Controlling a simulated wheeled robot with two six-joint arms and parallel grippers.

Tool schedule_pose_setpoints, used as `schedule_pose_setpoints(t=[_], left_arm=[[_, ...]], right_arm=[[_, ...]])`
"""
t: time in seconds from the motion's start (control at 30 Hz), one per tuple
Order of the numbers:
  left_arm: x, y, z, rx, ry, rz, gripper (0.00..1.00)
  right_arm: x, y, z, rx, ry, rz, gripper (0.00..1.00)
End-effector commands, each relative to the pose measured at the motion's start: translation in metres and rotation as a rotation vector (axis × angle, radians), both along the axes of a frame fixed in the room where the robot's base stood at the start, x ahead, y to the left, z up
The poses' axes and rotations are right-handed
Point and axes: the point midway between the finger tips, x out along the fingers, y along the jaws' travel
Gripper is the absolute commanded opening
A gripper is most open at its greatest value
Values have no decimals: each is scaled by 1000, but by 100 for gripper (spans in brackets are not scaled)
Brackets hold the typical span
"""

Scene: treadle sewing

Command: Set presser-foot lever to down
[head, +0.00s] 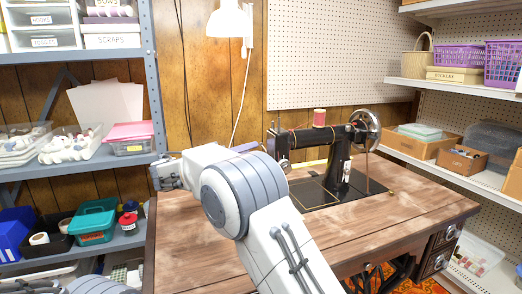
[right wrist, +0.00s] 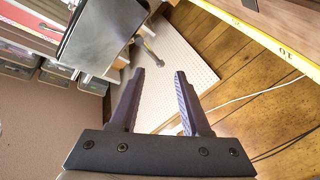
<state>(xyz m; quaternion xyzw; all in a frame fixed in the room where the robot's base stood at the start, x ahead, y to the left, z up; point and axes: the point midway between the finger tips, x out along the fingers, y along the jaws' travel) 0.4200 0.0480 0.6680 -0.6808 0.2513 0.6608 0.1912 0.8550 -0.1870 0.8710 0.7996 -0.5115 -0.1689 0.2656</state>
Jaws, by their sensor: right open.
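The black sewing machine (head: 341,160) stands on the wooden table (head: 200,235) in the head view, its needle end to the left and its handwheel to the right. The presser-foot lever is too small to make out at that end.
A red spool (head: 319,117) stands on top of the machine. A white pegboard (head: 335,50) is on the wall behind; it also shows beyond my fingers in the right wrist view (right wrist: 185,55). Loaded shelves (head: 70,172) stand left, more (head: 465,92) right. The table's front is clear.

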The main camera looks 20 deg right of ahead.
Motion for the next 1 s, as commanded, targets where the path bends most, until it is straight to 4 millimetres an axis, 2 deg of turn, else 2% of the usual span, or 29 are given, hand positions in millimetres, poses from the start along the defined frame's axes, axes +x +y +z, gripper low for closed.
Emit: schedule_pose_setpoints(t=[0.1, 0.3, 0.5, 0.73, 0.77, 0.8, 0.87, 1.0], left_arm=[[0, 0, -5, 0, 0, 0, 78], [0, 0, -9, 0, 0, 0, 78], [0, 0, -9, 0, 0, 0, 78], [0, 0, -9, 0, 0, 0, 78], [0, 0, -9, 0, 0, 0, 78], [0, 0, -9, 0, 0, 0, 78], [0, 0, -9, 0, 0, 0, 78], [0, 0, -9, 0, 0, 0, 78]], right_arm=[[10, -23, -1, 0, 0, -2, 47], [22, -48, -1, 1, 2, -1, 47], [27, -58, -1, -1, 3, 1, 47], [27, -58, 0, 0, 3, 2, 47], [27, -58, 0, 0, 3, 2, 39], [27, -58, 0, 0, 3, 2, 24], [27, -58, 0, 0, 3, 2, 1], [27, -58, -1, 1, 4, 2, 0]])
